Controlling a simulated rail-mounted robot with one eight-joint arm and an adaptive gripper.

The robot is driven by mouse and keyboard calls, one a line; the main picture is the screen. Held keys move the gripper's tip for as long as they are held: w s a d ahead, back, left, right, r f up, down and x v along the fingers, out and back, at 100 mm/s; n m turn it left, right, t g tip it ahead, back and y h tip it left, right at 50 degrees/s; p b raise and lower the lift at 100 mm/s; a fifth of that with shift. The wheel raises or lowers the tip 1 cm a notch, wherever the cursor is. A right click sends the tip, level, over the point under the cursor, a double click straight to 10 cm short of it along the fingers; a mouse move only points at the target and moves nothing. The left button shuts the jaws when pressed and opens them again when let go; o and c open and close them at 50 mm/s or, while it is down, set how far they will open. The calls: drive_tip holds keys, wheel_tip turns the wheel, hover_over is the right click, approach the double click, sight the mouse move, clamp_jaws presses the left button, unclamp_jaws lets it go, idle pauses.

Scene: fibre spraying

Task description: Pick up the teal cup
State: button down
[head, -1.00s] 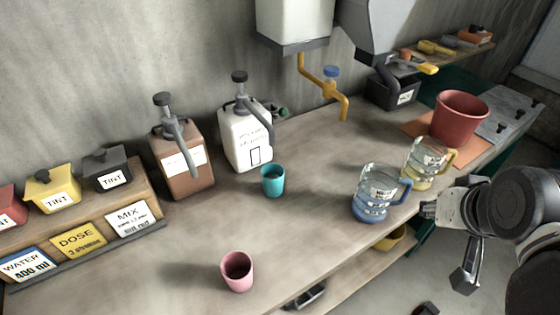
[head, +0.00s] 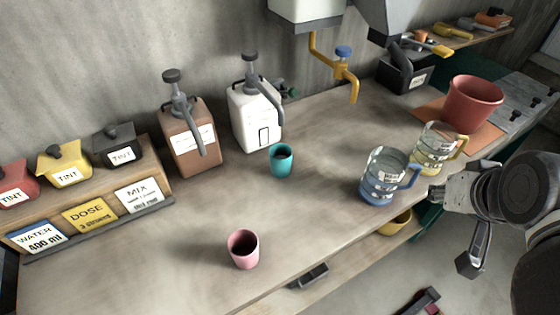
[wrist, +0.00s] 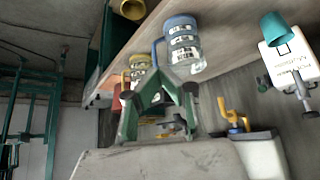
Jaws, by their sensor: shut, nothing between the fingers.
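The teal cup (head: 281,160) stands upright on the bench in the head view, in front of the white pump bottle. It also shows at the upper right of the wrist view (wrist: 279,35). My gripper (head: 436,193) is at the right of the head view, beside the bench's front edge and near the blue-handled jug, well apart from the cup. In the wrist view its dark green fingers (wrist: 161,78) come together with nothing held between them.
A blue-handled jug (head: 386,182) and a yellow-handled jug (head: 432,155) stand between my gripper and the cup's area. A pink cup (head: 243,250) is near the front edge. A brown pump bottle (head: 190,142) and white pump bottle (head: 256,122) stand behind. The middle bench is clear.

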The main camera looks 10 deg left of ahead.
drive_tip(key=c, duration=0.9)
unclamp_jaws()
drive_tip(key=shift+c, duration=0.2)
